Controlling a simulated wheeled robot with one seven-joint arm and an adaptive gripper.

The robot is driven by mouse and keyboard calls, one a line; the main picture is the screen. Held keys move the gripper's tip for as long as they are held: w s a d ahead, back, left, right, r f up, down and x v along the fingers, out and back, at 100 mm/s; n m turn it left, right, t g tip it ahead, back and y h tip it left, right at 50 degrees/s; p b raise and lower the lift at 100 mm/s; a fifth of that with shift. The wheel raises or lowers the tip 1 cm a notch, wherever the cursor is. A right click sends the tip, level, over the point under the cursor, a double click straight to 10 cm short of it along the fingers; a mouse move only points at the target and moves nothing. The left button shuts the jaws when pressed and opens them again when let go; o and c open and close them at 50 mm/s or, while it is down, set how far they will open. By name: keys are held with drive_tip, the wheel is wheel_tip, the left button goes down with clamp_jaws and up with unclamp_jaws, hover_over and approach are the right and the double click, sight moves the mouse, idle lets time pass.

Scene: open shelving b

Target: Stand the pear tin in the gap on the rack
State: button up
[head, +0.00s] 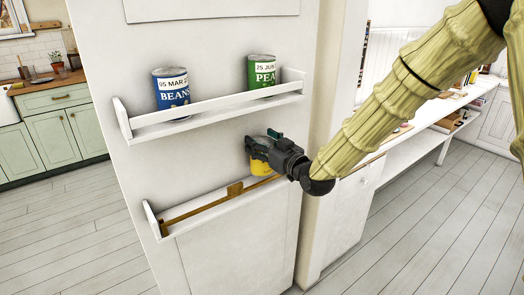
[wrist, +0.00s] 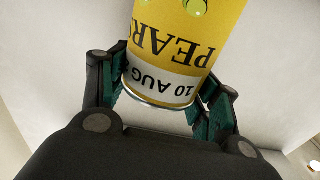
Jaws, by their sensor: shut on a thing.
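The pear tin is yellow with a white date band; in the wrist view (wrist: 190,50) its label reads PEAR and 10 AUG, upside down in the picture. My gripper (head: 264,150) is shut on it, with green-padded fingers (wrist: 165,85) on either side. In the head view the lower part of the tin (head: 261,167) shows below the gripper, over the right part of the lower rack (head: 200,205). I cannot tell whether its base touches the rack. The upper rack (head: 215,108) holds a blue beans tin (head: 171,96) and a green tin (head: 262,74), with a gap between them.
A long white counter (head: 420,118) stands at right. The floor (head: 90,235) at left is clear.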

drive_tip(key=shift+w+f, duration=0.15)
drive_tip(key=shift+w, duration=0.3)
drive_tip(key=shift+f+p, duration=0.4)
drive_tip(key=shift+f, duration=1.2)
drive_tip(key=shift+f, duration=0.15)
drive_tip(key=o, duration=1.5)
drive_tip(key=b+v, duration=0.1)
drive_tip(key=v, duration=1.1)
drive_tip(key=shift+b, duration=0.35)
